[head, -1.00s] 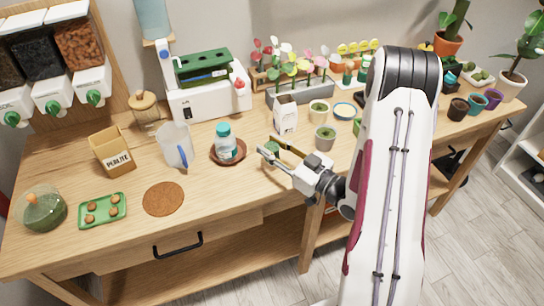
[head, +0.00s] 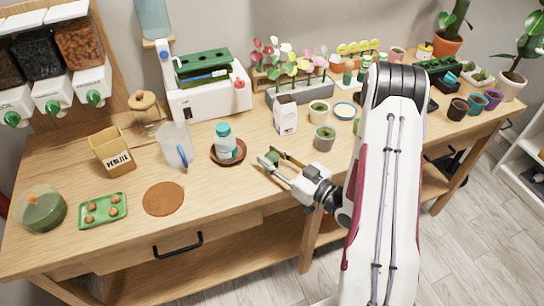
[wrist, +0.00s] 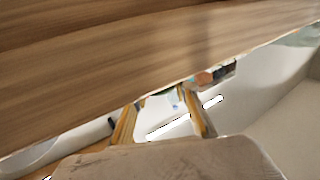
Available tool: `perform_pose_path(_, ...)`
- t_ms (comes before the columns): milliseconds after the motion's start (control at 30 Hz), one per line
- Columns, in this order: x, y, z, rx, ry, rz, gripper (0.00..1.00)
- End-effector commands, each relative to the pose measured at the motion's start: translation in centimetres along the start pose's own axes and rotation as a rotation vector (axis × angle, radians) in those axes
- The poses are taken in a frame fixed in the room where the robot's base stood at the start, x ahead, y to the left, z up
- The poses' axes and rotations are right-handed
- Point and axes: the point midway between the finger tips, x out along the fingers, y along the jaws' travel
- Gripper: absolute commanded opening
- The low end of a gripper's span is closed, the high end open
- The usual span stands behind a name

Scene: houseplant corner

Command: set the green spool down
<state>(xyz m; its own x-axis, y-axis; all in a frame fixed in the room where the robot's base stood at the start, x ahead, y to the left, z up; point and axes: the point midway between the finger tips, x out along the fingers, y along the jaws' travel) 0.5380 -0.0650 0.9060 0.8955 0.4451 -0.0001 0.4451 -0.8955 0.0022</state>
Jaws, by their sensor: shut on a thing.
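The green spool (head: 273,157) is small and sits between the fingertips of my gripper (head: 269,159) in the head view, partly hidden by them. My gripper is shut on it, over the front middle of the wooden table (head: 225,195). I cannot tell whether the spool touches the table top. In the wrist view my gripper's yellowish fingers (wrist: 163,118) show at the bottom, with the wood surface tilted above them. The spool is not clear in that view.
A grey pot (head: 325,138) and a white carton (head: 286,114) stand behind my gripper. A brown saucer with a bottle (head: 226,141) is to its left, and a round cork mat (head: 163,199) lies further left. Bare table lies between mat and gripper.

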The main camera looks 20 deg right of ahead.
Motion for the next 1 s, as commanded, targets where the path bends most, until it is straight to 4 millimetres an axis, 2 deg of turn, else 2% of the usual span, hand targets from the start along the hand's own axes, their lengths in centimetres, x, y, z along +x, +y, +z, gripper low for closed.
perform_pose_path(100,0.0,0.0,0.2,0.0,0.0,0.0,0.08)
perform_pose_path(133,0.0,0.0,0.3,0.0,0.0,0.0,0.31)
perform_pose_path(200,0.0,0.0,0.2,0.0,0.0,0.0,0.45)
perform_pose_path(733,0.0,0.0,-0.1,0.0,0.0,0.0,0.45)
perform_pose_path(1000,-1.9,0.1,0.0,0.002,-0.001,0.003,0.45)
